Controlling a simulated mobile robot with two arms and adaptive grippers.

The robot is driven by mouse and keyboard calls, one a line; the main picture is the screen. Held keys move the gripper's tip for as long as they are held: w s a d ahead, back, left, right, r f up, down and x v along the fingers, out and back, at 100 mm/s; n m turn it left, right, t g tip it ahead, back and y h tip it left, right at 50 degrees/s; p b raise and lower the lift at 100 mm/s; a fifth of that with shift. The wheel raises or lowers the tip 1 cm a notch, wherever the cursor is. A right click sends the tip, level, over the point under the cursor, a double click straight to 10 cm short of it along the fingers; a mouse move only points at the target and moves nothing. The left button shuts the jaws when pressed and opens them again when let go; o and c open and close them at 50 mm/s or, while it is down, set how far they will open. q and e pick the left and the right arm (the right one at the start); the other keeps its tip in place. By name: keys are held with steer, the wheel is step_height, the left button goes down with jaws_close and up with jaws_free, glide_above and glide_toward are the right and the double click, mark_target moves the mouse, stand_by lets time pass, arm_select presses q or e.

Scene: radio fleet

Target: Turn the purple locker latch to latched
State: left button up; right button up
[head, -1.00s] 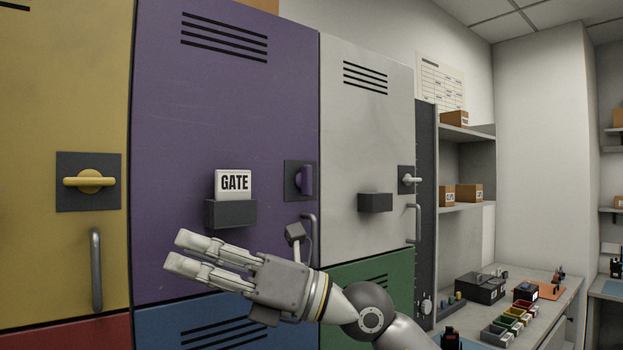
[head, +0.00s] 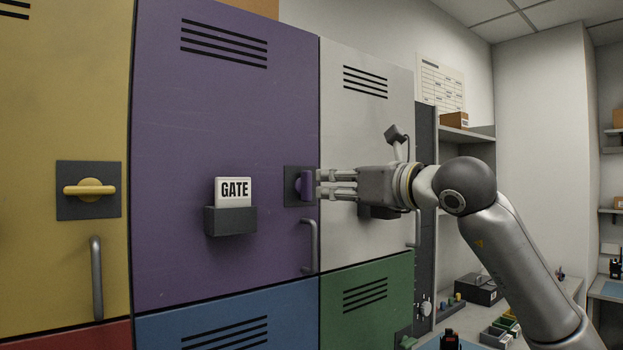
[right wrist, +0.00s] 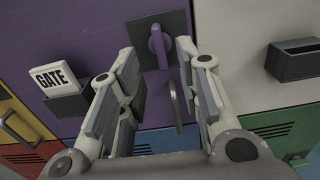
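The purple locker (head: 225,120) fills the middle of the head view, its door flush with the frame. Its purple latch (head: 306,186) sits on a dark plate at the door's right edge, with the handle upright. My right gripper (head: 320,185) points left at the latch, just to its right. In the right wrist view the latch (right wrist: 158,46) stands ahead of and between the two open fingers, which look apart from it. The fingertips partly cover the latch plate in the head view. My left gripper is in neither view.
A holder with a GATE card (head: 233,191) is on the purple door, left of the latch. A grey door handle (head: 310,246) stands below the latch. The yellow locker's latch (head: 90,190) lies horizontal. A white locker (head: 367,70) is behind my right arm.

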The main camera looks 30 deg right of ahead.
mark_target(311, 184)
steer(key=w, duration=0.2)
steer(key=w+p, duration=0.1)
steer(key=w, duration=0.1)
steer(key=w+p, duration=0.1)
steer(key=w, duration=0.1)
steer(key=shift+w+a+r, duration=0.1)
steer(key=shift+a, duration=0.15)
steer(key=shift+w+p, duration=0.45)
steer(key=shift+w, duration=0.2)
steer(key=shift+c, duration=0.5)
jaws_close()
